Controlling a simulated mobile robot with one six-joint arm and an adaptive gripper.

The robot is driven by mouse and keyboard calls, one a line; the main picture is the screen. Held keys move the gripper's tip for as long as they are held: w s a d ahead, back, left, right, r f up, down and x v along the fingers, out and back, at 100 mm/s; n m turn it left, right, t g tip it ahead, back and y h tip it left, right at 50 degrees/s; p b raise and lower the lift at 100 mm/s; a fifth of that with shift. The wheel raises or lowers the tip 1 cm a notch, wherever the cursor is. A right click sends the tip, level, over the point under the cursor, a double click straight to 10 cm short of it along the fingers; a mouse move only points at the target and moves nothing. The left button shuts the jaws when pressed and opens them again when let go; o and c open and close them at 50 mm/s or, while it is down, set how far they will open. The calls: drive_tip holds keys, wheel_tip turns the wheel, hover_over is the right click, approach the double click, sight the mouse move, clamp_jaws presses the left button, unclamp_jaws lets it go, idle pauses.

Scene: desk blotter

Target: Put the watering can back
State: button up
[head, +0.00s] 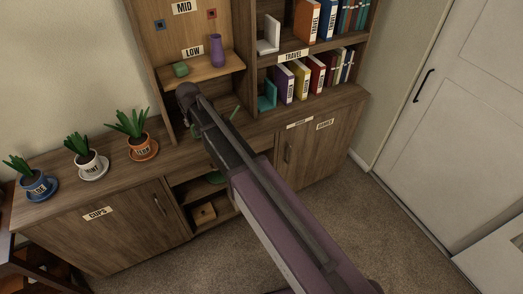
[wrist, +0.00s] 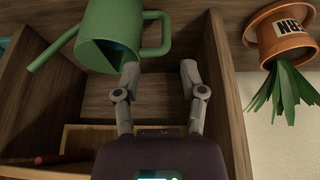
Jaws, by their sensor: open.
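The green watering can (wrist: 108,35) shows at the top of the wrist view, with its spout to the left and its handle (wrist: 155,35) to the right. Its dark round opening faces down in that picture. My gripper (wrist: 158,72) is open and empty, with the handle beyond and between its fingertips; I see no clear contact. In the head view my gripper (head: 185,95) is in front of the shelf unit above the cabinet top. There only a thin green part of the can (head: 235,113) shows; my arm hides most of it.
Potted plants stand on the cabinet top (head: 60,160), the nearest in an orange pot (head: 143,150), also upside down in the wrist view (wrist: 284,35). A LOW shelf (head: 205,70) holds a purple vase (head: 216,49) and a green object (head: 180,69). Books fill the right shelves.

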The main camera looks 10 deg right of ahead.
drive_tip(key=s+d+f+m+g, duration=0.1)
drive_tip(key=s+d+m+g, duration=0.2)
drive_tip(key=s+d, duration=2)
drive_tip(key=d+g, duration=0.1)
drive_tip(key=d, duration=0.2)
drive_tip(key=shift+s+f+h, duration=0.15)
drive_tip(key=shift+s+h, duration=0.2)
drive_tip(key=shift+h, duration=0.05)
drive_tip(key=shift+d, duration=0.1)
